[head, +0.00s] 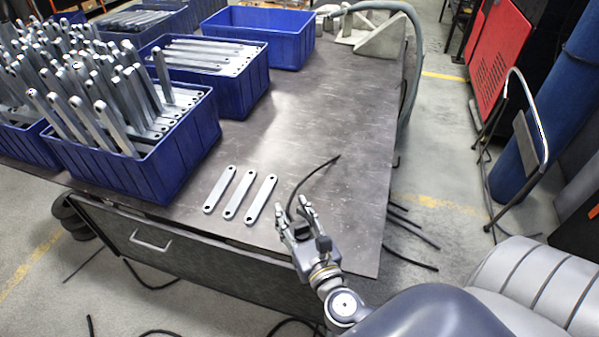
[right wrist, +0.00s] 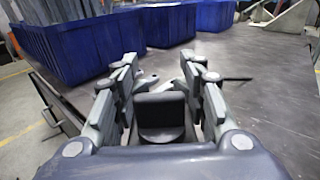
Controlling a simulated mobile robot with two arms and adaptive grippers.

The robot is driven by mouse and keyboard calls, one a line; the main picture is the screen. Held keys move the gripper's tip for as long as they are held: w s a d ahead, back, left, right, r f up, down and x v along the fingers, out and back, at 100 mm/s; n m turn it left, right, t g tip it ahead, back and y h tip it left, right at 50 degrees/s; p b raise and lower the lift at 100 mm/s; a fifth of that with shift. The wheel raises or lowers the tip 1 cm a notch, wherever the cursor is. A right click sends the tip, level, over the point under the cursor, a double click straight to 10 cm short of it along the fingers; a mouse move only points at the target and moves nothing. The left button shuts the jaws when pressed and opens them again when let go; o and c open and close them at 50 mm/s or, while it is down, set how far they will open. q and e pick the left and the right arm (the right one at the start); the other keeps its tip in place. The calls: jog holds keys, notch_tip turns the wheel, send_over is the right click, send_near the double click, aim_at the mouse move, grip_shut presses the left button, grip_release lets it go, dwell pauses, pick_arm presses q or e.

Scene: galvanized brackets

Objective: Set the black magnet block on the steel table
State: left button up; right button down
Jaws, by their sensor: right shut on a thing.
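My right gripper (head: 302,220) is over the near right part of the steel table (head: 330,110). In the right wrist view its two fingers stand on either side of the black magnet block (right wrist: 160,110), and the right gripper (right wrist: 160,88) is shut on it. The block is dark and squarish, with a rounded dark part below it. In the head view the fingers mostly hide it. I cannot tell whether the block touches the table or hangs just above it. My left gripper is not in view.
Three flat galvanized brackets (head: 240,194) lie side by side left of the gripper. Blue crates of brackets (head: 190,160) stand at the left, and an emptier blue crate (head: 262,35) behind. A black cable (head: 315,170) lies beside the gripper. The table's middle is clear.

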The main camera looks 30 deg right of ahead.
jog(key=w+d+f+m+g+h+p, duration=0.1)
jog(key=w+d+m+h, duration=0.1)
jog(key=w+d, duration=0.35)
jog(key=w+d+f+m+h+p, duration=0.1)
jog(key=w+d+f+h, duration=0.1)
jog(key=w+d+h, duration=0.3)
jog(key=f+y+b, duration=0.1)
jog(key=f+b, duration=0.1)
jog(key=w+f+y+b, duration=0.1)
jog(key=f+b, duration=0.2)
jog(key=shift+a+f, duration=0.1)
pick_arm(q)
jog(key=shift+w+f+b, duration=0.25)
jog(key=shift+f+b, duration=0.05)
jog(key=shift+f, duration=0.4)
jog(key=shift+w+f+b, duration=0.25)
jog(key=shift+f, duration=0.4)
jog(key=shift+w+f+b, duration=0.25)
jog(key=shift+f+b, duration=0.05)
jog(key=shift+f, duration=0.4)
pick_arm(e)
jog(key=shift+f, duration=0.7)
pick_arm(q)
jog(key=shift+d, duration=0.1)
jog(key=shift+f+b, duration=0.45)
pick_arm(e)
jog(key=shift+f, duration=0.5)
jog(key=c, duration=0.9)
grip_release()
jog(key=shift+o, duration=0.4)
